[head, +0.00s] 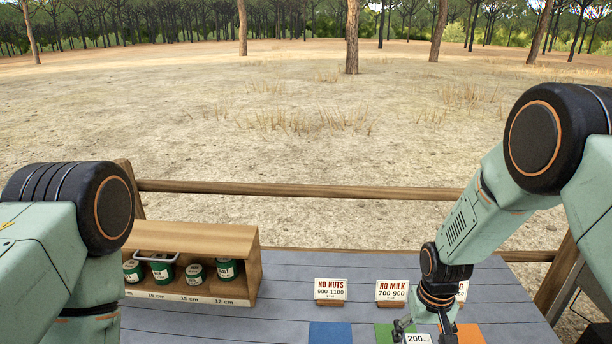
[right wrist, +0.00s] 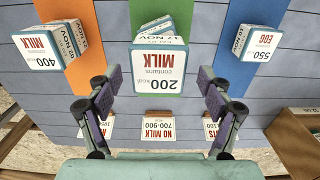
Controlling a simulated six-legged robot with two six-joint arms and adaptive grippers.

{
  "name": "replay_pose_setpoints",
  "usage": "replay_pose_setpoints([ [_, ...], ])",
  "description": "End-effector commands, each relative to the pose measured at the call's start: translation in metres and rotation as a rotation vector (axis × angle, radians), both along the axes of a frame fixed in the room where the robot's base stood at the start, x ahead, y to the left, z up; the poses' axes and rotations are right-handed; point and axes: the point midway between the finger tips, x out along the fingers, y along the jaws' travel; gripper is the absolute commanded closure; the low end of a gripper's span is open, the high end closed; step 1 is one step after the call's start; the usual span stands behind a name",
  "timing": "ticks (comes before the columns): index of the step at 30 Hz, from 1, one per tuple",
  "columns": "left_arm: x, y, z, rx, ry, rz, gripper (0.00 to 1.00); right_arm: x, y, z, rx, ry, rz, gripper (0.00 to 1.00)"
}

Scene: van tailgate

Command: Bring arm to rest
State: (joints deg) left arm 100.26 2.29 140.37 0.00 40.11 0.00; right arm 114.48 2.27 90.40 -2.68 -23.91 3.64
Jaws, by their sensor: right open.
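My right arm (head: 473,222) reaches down from the right in the head view. Its gripper (head: 424,325) is low over the green strip (head: 386,331), partly cut off by the bottom edge. In the right wrist view the right gripper (right wrist: 158,76) is open, one finger on each side of a white box marked 200 MILK (right wrist: 160,70). Both fingers look apart from the box; its depth between them is unclear. The box's top also shows in the head view (head: 418,338). My left arm (head: 60,240) is bent down at the left; its gripper is out of view.
A white box marked 400 MILK (right wrist: 40,46) is on the orange strip and one marked 550 EGG (right wrist: 258,43) on the blue strip. Sign cards NO NUTS (head: 330,289) and NO MILK (head: 391,290) stand behind. A wooden shelf (head: 188,238) holds green tins. A wooden rail (head: 300,190) runs behind.

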Motion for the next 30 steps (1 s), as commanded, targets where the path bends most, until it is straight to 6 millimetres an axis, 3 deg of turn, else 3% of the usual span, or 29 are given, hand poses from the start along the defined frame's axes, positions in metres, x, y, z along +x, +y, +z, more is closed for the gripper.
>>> replay_pose_setpoints([
  [14, 0.000, 0.000, 0.000, 0.000, 0.000, 0.000, 0.60, -0.001, 0.000, 0.004, 0.000, 0.001, 0.000, 0.20],
  [22, 0.000, 0.000, 0.000, 0.000, 0.000, 0.000, 0.60, -0.001, 0.000, -0.020, 0.000, 0.003, 0.000, 0.20],
  [30, 0.000, 0.000, -0.001, 0.000, 0.000, 0.000, 0.60, 0.001, 0.000, 0.019, 0.000, -0.003, 0.000, 0.20],
])
